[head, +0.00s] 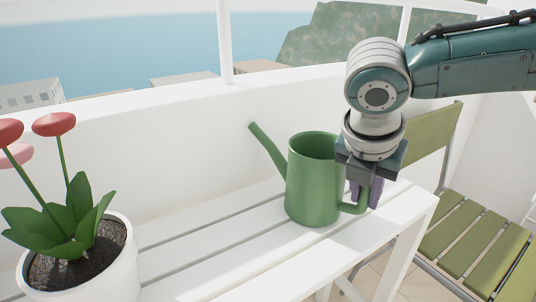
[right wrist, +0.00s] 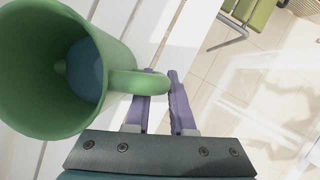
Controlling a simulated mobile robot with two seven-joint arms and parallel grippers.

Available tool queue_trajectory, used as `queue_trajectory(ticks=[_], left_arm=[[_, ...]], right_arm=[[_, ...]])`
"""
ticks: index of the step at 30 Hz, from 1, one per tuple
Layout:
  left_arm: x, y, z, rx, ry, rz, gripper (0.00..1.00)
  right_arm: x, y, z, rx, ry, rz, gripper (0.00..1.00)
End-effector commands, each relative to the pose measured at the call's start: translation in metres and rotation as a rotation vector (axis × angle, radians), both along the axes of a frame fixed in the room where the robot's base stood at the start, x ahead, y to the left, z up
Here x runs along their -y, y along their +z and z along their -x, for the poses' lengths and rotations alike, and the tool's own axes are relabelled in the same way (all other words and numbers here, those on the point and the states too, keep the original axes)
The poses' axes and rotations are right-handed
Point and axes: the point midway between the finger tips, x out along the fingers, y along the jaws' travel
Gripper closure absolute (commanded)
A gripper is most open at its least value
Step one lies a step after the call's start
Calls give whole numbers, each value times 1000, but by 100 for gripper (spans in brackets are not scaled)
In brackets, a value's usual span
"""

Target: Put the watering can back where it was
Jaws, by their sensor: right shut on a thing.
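The green watering can (head: 313,185) is upright over the white slatted table (head: 180,250), towards its right end, with its spout pointing up and left. It appears to rest on the slats; a small gap cannot be ruled out. My right gripper (head: 364,196) comes from above on the can's right side and is shut on its handle. In the right wrist view the can (right wrist: 30,75) shows from above, open at the top, with something blue inside. Its handle (right wrist: 138,82) is at the purple fingers (right wrist: 163,80). My left gripper is in neither view.
A white pot (head: 95,285) with red and pink flowers stands on the table at the left. A white wall (head: 130,145) runs behind. A green slatted chair (head: 465,235) stands right of the table. The slats between pot and can are clear.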

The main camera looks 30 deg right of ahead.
Motion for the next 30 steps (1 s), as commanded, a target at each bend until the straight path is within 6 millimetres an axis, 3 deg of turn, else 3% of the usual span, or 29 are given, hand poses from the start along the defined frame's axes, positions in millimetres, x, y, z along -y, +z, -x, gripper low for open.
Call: queue_trajectory(ticks=[1, 2, 9, 17, 20, 30], left_arm=[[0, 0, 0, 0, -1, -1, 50], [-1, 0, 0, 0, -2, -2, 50], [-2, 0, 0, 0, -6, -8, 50], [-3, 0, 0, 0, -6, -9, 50], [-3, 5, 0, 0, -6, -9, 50], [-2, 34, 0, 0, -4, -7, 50]], right_arm=[[0, -1, -1, 2, 0, -1, 100], [0, -2, 0, 0, 0, 0, 76], [0, -1, 0, 0, 0, 0, 49], [0, 0, 0, 0, 0, 0, 48], [-2, 9, 1, -1, 1, -1, 48], [-28, 78, 13, 1, 3, -3, 48]])
